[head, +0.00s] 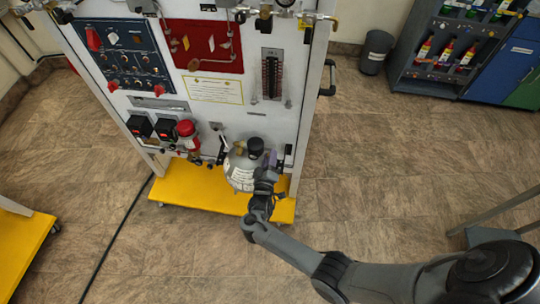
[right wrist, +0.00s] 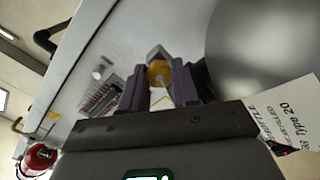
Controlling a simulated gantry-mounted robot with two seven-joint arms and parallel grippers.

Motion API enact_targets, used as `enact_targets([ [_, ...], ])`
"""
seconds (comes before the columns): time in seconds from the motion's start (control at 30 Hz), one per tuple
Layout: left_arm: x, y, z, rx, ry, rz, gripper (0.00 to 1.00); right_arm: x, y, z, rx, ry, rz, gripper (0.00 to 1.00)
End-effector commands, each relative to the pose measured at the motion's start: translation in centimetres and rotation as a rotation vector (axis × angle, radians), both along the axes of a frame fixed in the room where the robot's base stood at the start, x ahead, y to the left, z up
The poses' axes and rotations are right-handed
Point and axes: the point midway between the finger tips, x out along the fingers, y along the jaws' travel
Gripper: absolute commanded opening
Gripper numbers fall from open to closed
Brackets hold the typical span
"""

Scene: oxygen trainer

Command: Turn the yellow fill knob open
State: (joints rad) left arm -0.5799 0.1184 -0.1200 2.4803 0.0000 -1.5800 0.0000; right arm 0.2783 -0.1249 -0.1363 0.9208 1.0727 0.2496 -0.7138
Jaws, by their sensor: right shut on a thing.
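The yellow fill knob (right wrist: 158,73) shows in the right wrist view, round and yellow, between the two purple-grey fingers of my right gripper (right wrist: 172,80). The gripper is shut on it. In the head view my right gripper (head: 266,168) is at the lower right of the trainer panel, beside the grey bottle (head: 240,178). The knob is hidden behind the gripper there. How far the knob is turned cannot be told. My left gripper is in neither view.
The white trainer panel (head: 220,120) stands on a yellow base (head: 190,190). A red-topped canister (head: 187,140) is left of the bottle. The big grey bottle surface (right wrist: 265,45) is close to the right finger.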

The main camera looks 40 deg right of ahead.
Motion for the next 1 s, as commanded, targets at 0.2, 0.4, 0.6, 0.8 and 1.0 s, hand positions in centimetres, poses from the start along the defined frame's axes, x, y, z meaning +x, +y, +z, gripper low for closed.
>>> enact_targets([
  [0.2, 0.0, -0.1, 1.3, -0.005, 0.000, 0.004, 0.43, 0.0, 0.0, 0.1, -0.135, 0.160, 0.000, 0.00],
  [0.4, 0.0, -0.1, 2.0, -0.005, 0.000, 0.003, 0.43, 0.1, 0.0, 0.0, -0.258, 0.303, 0.002, 0.00],
  [0.6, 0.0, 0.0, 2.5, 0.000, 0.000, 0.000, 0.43, 0.1, 0.0, -0.1, -0.383, 0.447, 0.002, 0.00],
  [0.8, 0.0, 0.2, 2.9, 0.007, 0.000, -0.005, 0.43, 0.1, 0.0, -0.2, -0.507, 0.590, 0.002, 0.00],
  [1.0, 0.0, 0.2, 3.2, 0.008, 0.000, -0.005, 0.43, 0.0, 0.0, -0.3, -0.630, 0.735, 0.002, 0.00],
])
